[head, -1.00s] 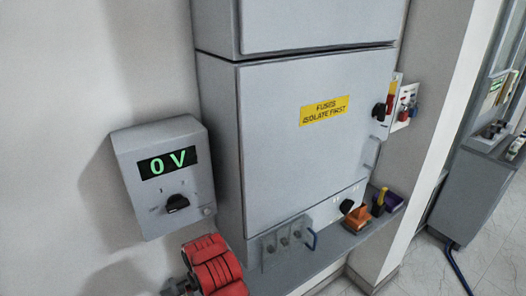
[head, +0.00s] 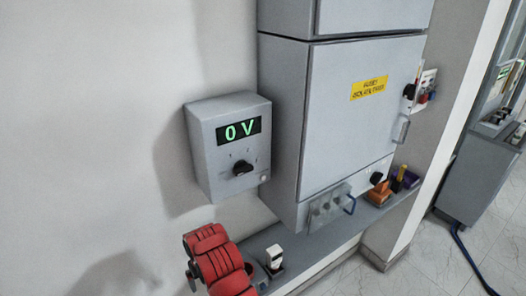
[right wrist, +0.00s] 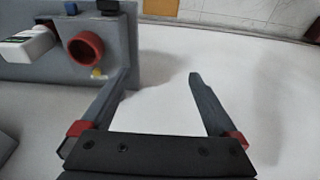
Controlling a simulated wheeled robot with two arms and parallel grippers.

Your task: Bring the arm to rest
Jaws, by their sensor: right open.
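My right gripper (right wrist: 160,95) shows in the right wrist view. Its two dark fingers, red at the base, are spread wide with nothing between them. Pale surface lies behind the fingers. Neither gripper can be made out in the head view. A red ribbed form (head: 218,258) stands at the bottom of the head view; I cannot tell whether it is part of my arm.
A grey meter box (head: 203,165) reading 0 V hangs on the wall, left of a closed grey cabinet (head: 345,125). A shelf (head: 325,240) below carries several small items. A grey panel (right wrist: 120,60) with a red ring (right wrist: 85,48) lies left of the right gripper.

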